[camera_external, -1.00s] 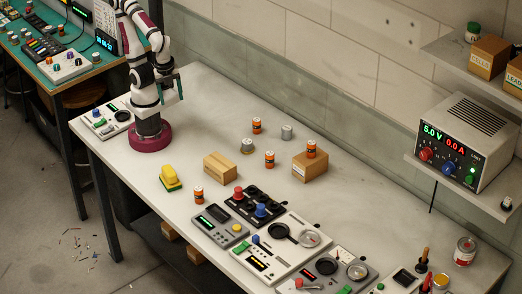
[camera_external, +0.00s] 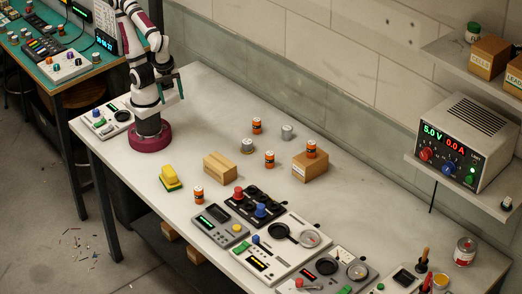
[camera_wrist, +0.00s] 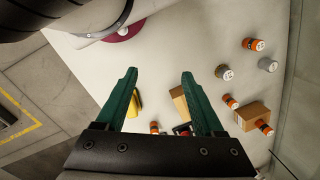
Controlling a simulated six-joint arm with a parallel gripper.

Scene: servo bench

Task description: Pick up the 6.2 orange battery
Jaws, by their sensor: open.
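Several orange batteries stand upright on the bench; their labels are too small to read, so I cannot tell which is 6.2. One orange battery (camera_external: 257,126) stands at the back, another (camera_external: 269,159) nearer the middle. A third (camera_external: 311,149) is on a wooden block (camera_external: 308,168), and one more (camera_external: 198,195) is near the front edge. In the wrist view, orange batteries show at right (camera_wrist: 253,44), lower right (camera_wrist: 230,102) and on the block (camera_wrist: 263,129). My gripper (camera_wrist: 159,75) has its green fingers apart and empty, high above the bench near my base, away from every battery.
Two greyish batteries (camera_external: 287,132) (camera_external: 247,146) stand among the orange ones. A second wooden block (camera_external: 220,167) and a yellow object (camera_external: 170,178) lie toward the front left. Bare bench surface lies between my base and the blocks.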

